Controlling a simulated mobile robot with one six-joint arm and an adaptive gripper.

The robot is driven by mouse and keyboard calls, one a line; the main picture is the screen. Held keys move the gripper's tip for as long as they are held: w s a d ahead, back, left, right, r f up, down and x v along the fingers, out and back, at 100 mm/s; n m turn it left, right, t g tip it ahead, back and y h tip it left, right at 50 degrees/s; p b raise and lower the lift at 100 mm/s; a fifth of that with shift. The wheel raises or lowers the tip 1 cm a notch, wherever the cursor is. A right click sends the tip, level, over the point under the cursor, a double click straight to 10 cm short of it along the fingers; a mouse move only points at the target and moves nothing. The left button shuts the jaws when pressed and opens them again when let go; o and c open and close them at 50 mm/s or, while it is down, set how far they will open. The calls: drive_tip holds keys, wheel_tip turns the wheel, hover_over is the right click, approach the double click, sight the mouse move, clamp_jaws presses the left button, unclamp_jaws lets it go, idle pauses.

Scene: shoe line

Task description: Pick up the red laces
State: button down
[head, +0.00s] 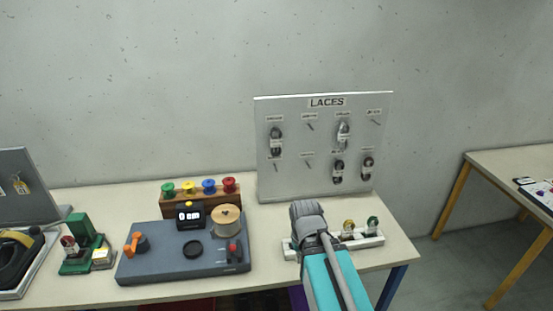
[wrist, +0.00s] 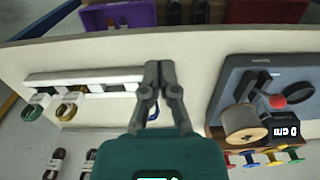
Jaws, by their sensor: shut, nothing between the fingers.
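No red laces can be made out in either view. A white rack (head: 370,241) stands at the front right of the table and also shows in the wrist view (wrist: 50,78). A yellow lace bundle (head: 348,228) and a green lace bundle (head: 373,225) are at its right part in the head view. In the wrist view a blue loop (wrist: 153,110) shows partly behind my gripper (wrist: 160,68). My gripper is shut and empty, with its fingertips over the rack's end. My arm hides the rack's left part in the head view.
A LACES board (head: 290,112) with dark and grey laces stands behind the rack. A grey-blue measuring machine (head: 160,266) is to the left, with coloured spools behind it, one red (head: 229,185). A purple bin (wrist: 140,14) and a red bin (wrist: 265,12) lie beyond the table edge.

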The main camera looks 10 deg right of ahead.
idle(0.4)
drive_tip(key=c, duration=0.6)
unclamp_jaws()
drive_tip(key=shift+s, duration=0.1)
